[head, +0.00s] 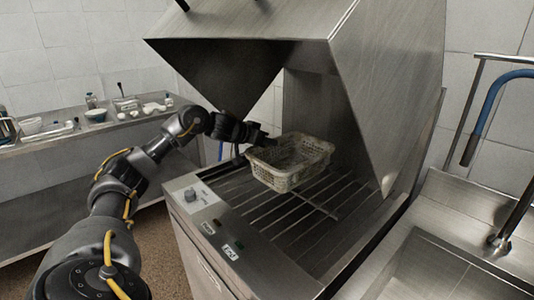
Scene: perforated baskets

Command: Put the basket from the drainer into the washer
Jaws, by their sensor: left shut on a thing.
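A pale beige perforated basket (283,180) is inside the open washer (335,240), over the bars of its rack (320,205). I cannot tell whether its underside touches the rack. My left gripper (266,140) reaches in from the left and is shut on the basket's far left rim; its fingertips are partly hidden there. The washer's steel hood (385,90) is raised above. The drainer cannot be clearly made out. My right gripper is not in view.
A steel sink (440,270) with a tap (500,241) is at the right. A steel counter (60,140) with dishes stands at the back left. The front part of the rack is clear.

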